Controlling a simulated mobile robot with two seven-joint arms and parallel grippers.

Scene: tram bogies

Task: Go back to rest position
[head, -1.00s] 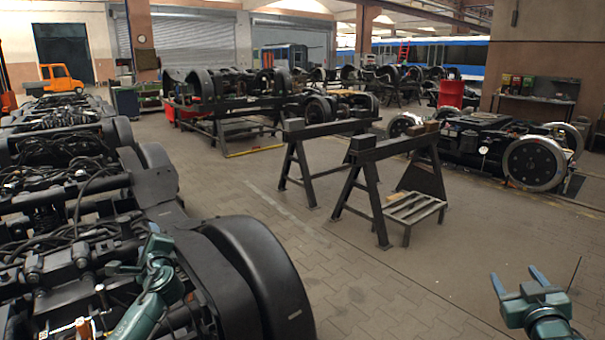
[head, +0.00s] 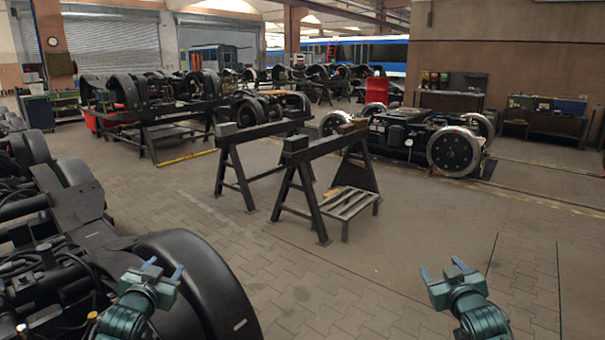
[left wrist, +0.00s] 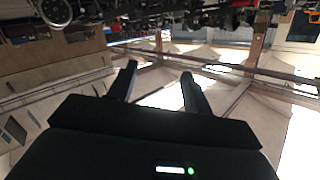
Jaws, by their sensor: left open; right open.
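My left gripper (head: 162,270) is at the lower left in the head view, in front of the near bogie (head: 85,235) with its black wheel covers. Its fingers are apart with nothing between them. In the left wrist view the open fingers (left wrist: 158,85) show against an upside-down hall, with empty space between them. My right gripper (head: 442,270) is at the lower right in the head view, above the paved floor, open and empty. Both grippers stand at about the same height in the picture.
Two black trestles (head: 300,150) and a low slatted step (head: 346,203) stand mid-floor. A bogie with bright wheels (head: 455,152) stands behind them to the right. More bogies (head: 150,105) stand at the back left. The paved floor (head: 350,270) between my grippers is clear.

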